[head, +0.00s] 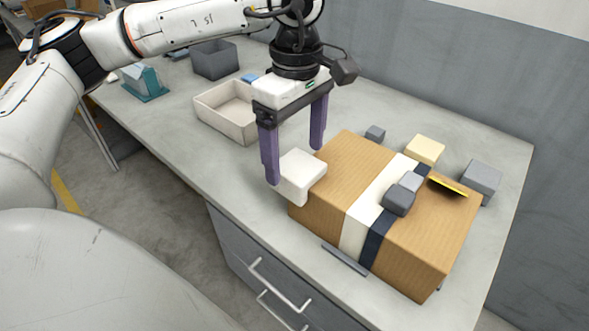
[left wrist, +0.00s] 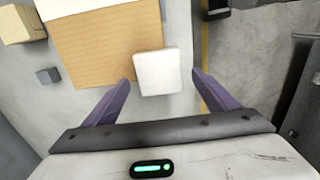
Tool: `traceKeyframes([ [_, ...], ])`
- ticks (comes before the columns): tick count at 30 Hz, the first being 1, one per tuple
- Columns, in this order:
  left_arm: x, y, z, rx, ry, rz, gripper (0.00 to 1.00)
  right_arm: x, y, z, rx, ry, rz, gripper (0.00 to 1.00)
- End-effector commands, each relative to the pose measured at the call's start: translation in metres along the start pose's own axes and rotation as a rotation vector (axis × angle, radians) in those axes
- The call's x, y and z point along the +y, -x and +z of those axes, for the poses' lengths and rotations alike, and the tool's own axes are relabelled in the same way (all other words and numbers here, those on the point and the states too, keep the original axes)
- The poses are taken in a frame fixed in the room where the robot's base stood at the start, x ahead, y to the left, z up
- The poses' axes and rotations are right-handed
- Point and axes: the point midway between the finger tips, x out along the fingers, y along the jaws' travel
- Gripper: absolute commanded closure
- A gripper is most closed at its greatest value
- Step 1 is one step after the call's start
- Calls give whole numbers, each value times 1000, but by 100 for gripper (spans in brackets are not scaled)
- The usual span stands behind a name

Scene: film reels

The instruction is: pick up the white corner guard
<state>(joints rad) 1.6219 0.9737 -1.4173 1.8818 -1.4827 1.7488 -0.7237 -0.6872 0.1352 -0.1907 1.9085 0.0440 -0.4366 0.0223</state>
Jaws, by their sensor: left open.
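The white corner guard (head: 301,176) is a small white block at the left corner of a brown box (head: 335,190). My left gripper (head: 295,166) is open, with its two purple fingers pointing down around the guard. The near finger stands just left of the guard, and the far finger is up behind it. In the left wrist view the guard (left wrist: 158,72) lies between and slightly beyond the two fingertips (left wrist: 160,82), with gaps on both sides. Contact cannot be told. My right gripper is not in view.
The box bears white and dark bands, grey blocks (head: 399,199) and a black-and-yellow piece (head: 448,185). A cream block (head: 425,150) and grey blocks (head: 481,181) are beside it. A beige tray (head: 206,109) and grey bin (head: 214,58) stand left. The table front (head: 190,165) is clear.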

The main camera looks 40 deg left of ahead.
Motion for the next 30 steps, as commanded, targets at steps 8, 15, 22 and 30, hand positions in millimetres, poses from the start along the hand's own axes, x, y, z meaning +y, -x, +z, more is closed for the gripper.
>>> traceKeyframes([
  [8, 0, -14, 0, 0, 1, 1, 20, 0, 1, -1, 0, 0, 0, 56],
  [15, 0, -14, 0, -1, 1, 1, 43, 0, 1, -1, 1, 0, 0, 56],
  [22, 0, -13, 0, -1, 1, 1, 64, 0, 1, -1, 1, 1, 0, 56],
  [30, 1, 0, 1, -2, 0, 3, 64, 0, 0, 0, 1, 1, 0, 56],
])
